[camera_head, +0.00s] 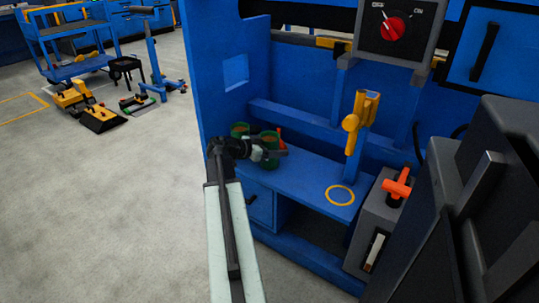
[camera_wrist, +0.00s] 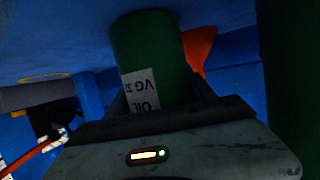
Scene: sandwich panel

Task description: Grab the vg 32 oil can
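Two green cans stand side by side on the blue shelf (camera_head: 302,180) in the head view. The right green can (camera_head: 269,137) is partly covered by my gripper (camera_head: 277,153). In the wrist view, a green oil can (camera_wrist: 150,45) appears upside down, with a pale label reading OIL and VG; the number is only partly legible. It is between the two dark fingers of my gripper (camera_wrist: 162,98), which stand apart on either side of it. I cannot tell whether the fingers press on it.
The other green can (camera_head: 240,130) stands to the left and is dark at the right edge of the wrist view (camera_wrist: 290,70). An orange object (camera_head: 281,132) is behind the cans. A yellow-handled fixture (camera_head: 352,125) and yellow ring (camera_head: 340,195) are to the right, with bare shelf between.

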